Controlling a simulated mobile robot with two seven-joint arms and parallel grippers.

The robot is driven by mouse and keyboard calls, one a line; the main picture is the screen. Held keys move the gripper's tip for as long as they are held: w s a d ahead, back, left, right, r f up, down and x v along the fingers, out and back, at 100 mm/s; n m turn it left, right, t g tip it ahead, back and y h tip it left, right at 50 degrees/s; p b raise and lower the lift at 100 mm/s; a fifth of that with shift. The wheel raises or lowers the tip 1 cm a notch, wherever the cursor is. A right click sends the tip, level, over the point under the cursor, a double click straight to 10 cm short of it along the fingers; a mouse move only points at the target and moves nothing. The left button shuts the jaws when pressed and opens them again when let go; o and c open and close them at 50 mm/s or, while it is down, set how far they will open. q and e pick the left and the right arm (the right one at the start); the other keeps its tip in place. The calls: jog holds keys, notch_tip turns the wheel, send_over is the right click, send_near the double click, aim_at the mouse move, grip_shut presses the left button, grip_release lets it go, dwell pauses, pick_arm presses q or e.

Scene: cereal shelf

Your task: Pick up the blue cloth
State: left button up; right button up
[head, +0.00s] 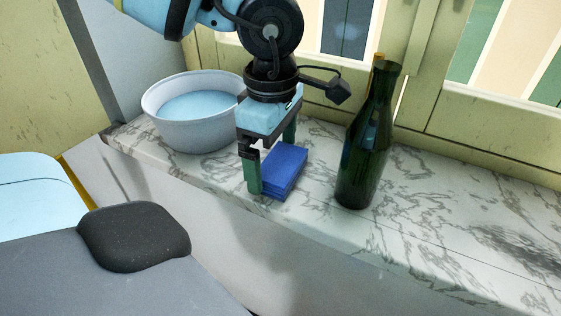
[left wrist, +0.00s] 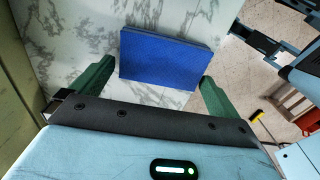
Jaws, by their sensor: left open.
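The blue cloth (head: 285,171) is a folded stack lying on the marble counter near its front edge. My left gripper (head: 271,163) points down over it and is open. In the head view, one finger stands at the cloth's left front and the other behind it. In the left wrist view, the cloth (left wrist: 165,57) lies flat just beyond and between the two green fingertips (left wrist: 157,85), with gaps visible around it. Whether a finger touches the cloth cannot be told.
A white bowl (head: 171,131) with light blue contents stands left of the gripper. A dark green bottle (head: 365,145) stands upright close to its right. The marble counter (head: 440,190) is clear right of the bottle. A window frame (head: 475,135) runs behind.

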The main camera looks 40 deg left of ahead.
pick_arm(q)
jog(key=shift+f, duration=0.3)
jog(key=shift+c, duration=0.4)
jog(key=c, duration=0.6)
jog(key=shift+r, duration=0.1)
